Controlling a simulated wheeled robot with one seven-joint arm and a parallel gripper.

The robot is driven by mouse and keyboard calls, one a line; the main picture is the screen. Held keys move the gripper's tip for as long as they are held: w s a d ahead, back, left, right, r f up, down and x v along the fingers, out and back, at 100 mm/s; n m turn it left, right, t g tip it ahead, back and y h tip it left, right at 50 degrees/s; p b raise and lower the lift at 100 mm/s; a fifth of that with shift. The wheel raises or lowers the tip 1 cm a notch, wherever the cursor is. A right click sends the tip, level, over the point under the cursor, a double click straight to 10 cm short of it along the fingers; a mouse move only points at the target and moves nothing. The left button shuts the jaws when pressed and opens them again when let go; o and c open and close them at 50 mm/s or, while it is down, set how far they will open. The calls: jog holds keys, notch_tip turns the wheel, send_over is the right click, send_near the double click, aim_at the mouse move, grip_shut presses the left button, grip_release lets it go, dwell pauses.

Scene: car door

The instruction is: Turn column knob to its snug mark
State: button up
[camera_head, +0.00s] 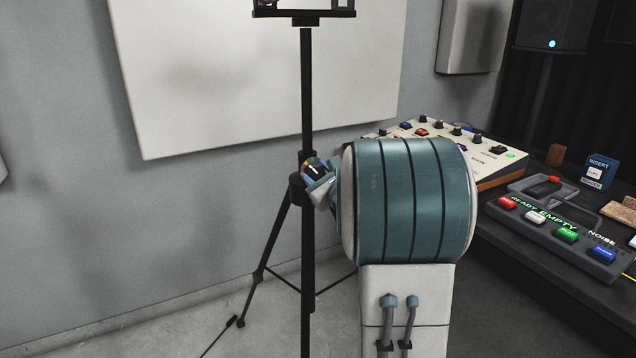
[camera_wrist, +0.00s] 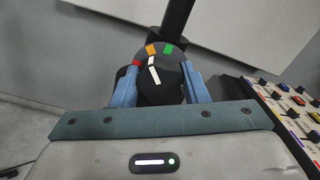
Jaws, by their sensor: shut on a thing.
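The column knob (camera_wrist: 163,88) is black with a white pointer line, set on the black tripod column in front of a dark dial. The dial carries a red, an orange and a green mark across its upper edge. The pointer tilts slightly left of straight up, towards the orange mark and left of the green one. My gripper (camera_wrist: 160,90) is shut on the knob, one blue finger on each side. In the head view the dial (camera_head: 314,168) shows small beside my arm, which hides most of the gripper. Which mark means snug cannot be read.
The tripod stand (camera_head: 307,100) rises in front of a white wall panel (camera_head: 200,60). A mixing console (camera_head: 490,160) and a button box (camera_head: 560,230) sit on a dark desk at right. Floor at left is clear apart from a tripod leg.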

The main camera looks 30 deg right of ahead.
dwell(0.3)
jog(key=o, duration=1)
jog(key=shift+c, duration=0.2)
jog(key=s, duration=1.4)
jog(key=shift+d+p, duration=0.2)
jog(key=shift+p, duration=0.25)
jog(key=shift+w, duration=0.1)
